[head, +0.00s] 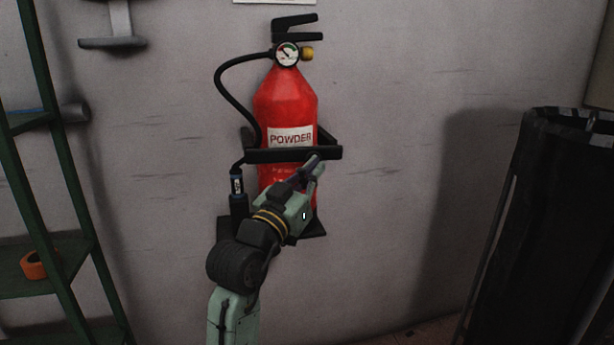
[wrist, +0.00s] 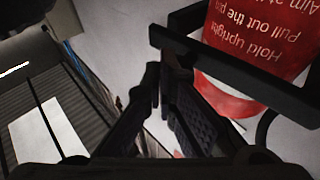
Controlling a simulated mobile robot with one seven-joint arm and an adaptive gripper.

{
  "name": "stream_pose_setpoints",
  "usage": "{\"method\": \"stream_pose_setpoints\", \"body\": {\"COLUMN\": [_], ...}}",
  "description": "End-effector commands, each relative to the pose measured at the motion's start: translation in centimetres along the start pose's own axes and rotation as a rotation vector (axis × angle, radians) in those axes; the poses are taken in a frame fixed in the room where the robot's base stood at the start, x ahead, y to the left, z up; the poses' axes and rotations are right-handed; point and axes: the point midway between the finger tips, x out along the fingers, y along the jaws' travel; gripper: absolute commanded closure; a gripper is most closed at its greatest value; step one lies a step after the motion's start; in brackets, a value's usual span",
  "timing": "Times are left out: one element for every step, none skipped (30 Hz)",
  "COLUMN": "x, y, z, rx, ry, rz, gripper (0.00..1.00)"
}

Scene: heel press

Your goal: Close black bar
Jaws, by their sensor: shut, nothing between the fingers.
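The black bar (head: 292,154) runs across the front of the red fire extinguisher (head: 287,105), just under its POWDER label. Its right end sticks out past the extinguisher's right side. In the wrist view the bar (wrist: 235,64) crosses in front of the extinguisher (wrist: 262,40), with its free end near my fingertips. My gripper (head: 317,163) is shut and empty, just below the bar's right part; it also shows in the wrist view (wrist: 161,75). I cannot tell whether the fingers touch the bar. My arm hides the extinguisher's lower part.
A dark green shelf (head: 50,150) with an orange tape roll (head: 38,264) stands at the left. A black bin-like container (head: 545,220) stands at the right. The wall (head: 400,120) between the extinguisher and the container is clear.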

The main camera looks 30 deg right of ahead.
Motion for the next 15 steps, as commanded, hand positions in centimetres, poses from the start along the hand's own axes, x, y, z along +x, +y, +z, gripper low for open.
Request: {"method": "stream_pose_setpoints", "body": {"x": [0.4,0.5,0.7,0.8,0.9,1.1,1.2,1.3,1.3,1.4,1.4,1.5,1.5,1.5,1.5], "y": [-0.1,-0.1,-0.2,-0.2,-0.2,-0.3,-0.3,-0.3,-0.4,-0.4,-0.4,-0.4,-0.4,-0.4,-0.4], "z": [0.1,0.2,0.2,0.3,0.3,0.4,0.4,0.4,0.5,0.5,0.5,0.5,0.5,0.5,0.5], "rx": [-0.001,-0.001,-0.001,-0.001,-0.001,0.000,0.000,0.000,0.000,0.000,0.000,0.000,0.000,0.000,0.000], "ry": [0.000,0.000,0.000,0.000,0.000,-0.001,-0.001,-0.001,-0.001,-0.001,-0.001,0.000,0.000,0.000,0.000], "rz": [0.000,0.000,0.000,0.000,0.000,0.000,-0.001,-0.001,-0.001,-0.001,-0.001,-0.001,-0.001,-0.001,-0.001], "gripper": [1.00,1.00,1.00,1.00,1.00,1.00,1.00,1.00,1.00,1.00,1.00,1.00,1.00,1.00,1.00]}}
